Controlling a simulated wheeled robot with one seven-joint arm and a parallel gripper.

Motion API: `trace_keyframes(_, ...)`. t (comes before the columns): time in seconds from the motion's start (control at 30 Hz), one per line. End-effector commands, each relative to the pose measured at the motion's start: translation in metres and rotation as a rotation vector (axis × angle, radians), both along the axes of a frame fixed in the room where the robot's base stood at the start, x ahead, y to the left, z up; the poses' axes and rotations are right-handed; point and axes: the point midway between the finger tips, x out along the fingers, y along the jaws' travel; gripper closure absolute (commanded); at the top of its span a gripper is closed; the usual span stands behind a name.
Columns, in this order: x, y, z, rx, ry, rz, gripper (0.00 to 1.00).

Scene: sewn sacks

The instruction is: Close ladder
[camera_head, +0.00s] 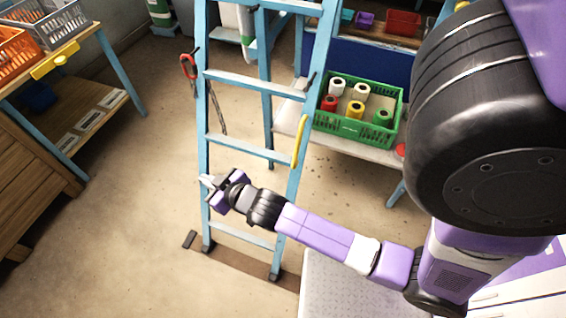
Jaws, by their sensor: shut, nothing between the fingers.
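A light blue ladder (200,125) with pale rungs stands upright in the middle of the view. Its rear legs (267,105) stand behind the front frame, apart from it, so the ladder is spread open. A red clip (188,66) hangs on its left rail and a yellow handle (299,142) is on its right rail. My gripper (207,182) is at the lower part of the left front rail, with my purple arm crossing the right rail. The jaws are shut and empty. I cannot tell whether the fingers touch the rail.
A green crate (345,125) with several colored rolls sits on a bench right behind the ladder. A blue-legged table (70,48) with orange and grey crates and a wooden cabinet (40,180) stand at left. The floor between is clear. A small dark block (189,239) lies by the left foot.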

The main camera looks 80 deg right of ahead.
Motion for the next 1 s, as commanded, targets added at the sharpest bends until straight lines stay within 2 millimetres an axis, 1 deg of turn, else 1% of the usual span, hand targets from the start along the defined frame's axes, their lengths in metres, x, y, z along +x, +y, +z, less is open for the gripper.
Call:
trace_keyframes(0.03,0.012,-0.022,-0.006,0.015,0.024,-0.059,1.0)
trace_keyframes(0.1,0.022,-0.05,-0.018,0.048,0.071,-0.15,1.0)
trace_keyframes(0.17,0.027,-0.074,-0.028,0.082,0.114,-0.238,1.0)
trace_keyframes(0.2,0.029,-0.09,-0.034,0.106,0.143,-0.301,1.0)
trace_keyframes(0.27,0.029,-0.113,-0.042,0.147,0.188,-0.401,1.0)
trace_keyframes(0.3,0.027,-0.127,-0.047,0.177,0.22,-0.475,1.0)
trace_keyframes(0.37,0.022,-0.146,-0.053,0.226,0.267,-0.595,1.0)
trace_keyframes(0.4,0.016,-0.156,-0.057,0.259,0.301,-0.683,1.0)
trace_keyframes(0.47,0.004,-0.169,-0.06,0.312,0.353,-0.824,1.0)
trace_keyframes(0.5,-0.006,-0.174,-0.061,0.344,0.385,-0.919,1.0)
trace_keyframes(0.57,-0.021,-0.176,-0.061,0.386,0.434,-1.061,1.0)
trace_keyframes(0.63,-0.041,-0.173,-0.059,0.423,0.484,-1.215,1.0)
trace_keyframes(0.7,-0.058,-0.166,-0.057,0.446,0.525,-1.352,1.0)
trace_keyframes(0.8,-0.079,-0.153,-0.053,0.46,0.564,-1.5,1.0)
trace_keyframes(0.9,-0.09,-0.145,-0.05,0.462,0.584,-1.586,1.0)
trace_keyframes(1.0,-0.097,-0.142,-0.051,0.461,0.592,-1.619,1.0)
